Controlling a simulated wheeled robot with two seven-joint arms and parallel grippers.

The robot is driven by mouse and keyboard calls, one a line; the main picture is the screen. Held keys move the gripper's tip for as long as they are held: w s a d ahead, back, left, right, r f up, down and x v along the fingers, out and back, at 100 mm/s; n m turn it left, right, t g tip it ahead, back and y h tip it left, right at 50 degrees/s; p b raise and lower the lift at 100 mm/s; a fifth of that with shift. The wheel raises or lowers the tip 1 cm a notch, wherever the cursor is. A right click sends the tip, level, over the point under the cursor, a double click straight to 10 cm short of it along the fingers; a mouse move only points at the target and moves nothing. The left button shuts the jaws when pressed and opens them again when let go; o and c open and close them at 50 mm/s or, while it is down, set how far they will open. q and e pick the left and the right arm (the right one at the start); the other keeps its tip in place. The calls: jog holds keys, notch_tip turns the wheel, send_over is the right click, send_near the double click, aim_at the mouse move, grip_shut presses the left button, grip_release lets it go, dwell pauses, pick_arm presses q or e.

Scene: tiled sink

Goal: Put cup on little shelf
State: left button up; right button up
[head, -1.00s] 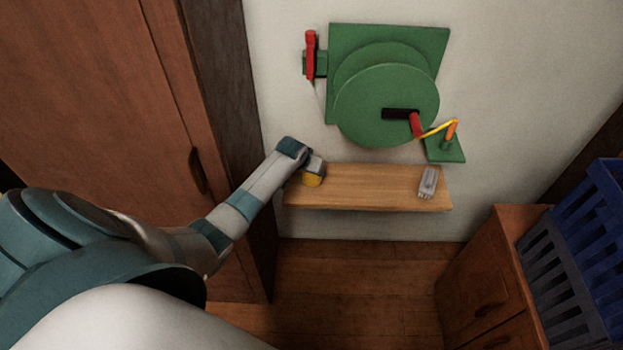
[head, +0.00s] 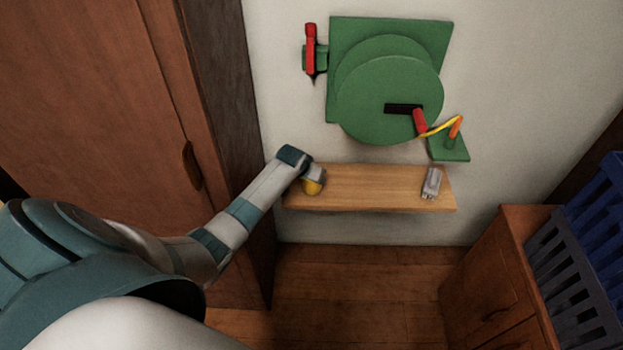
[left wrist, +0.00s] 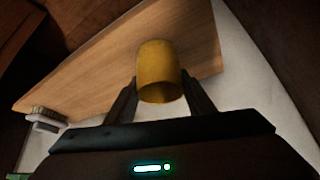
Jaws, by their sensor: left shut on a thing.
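A yellow cup (head: 312,187) is at the left end of the little wooden shelf (head: 375,188) on the wall. In the left wrist view the cup (left wrist: 158,70) sits between the two fingers of my left gripper (left wrist: 160,92), which is shut on it. The shelf (left wrist: 105,68) shows behind the cup in that view. I cannot tell whether the cup touches the shelf's top. In the head view my left gripper (head: 314,176) partly hides the cup. My right gripper is not in view.
A green wall device (head: 390,85) with red handles hangs above. A tall brown cabinet (head: 110,100) stands left. A drawer unit (head: 490,280) and blue crates (head: 595,215) are at right.

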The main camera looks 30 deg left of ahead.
pick_arm(q)
jog(key=shift+f, duration=0.25)
jog(key=o, duration=1.3)
jog(key=shift+r, duration=0.1)
jog(key=shift+r, duration=0.3)
jog(key=shift+p+v, duration=0.85)
jog(key=shift+p, duration=0.3)
jog(key=shift+p+v, duration=5.05)
jog(key=shift+p, duration=1.3)
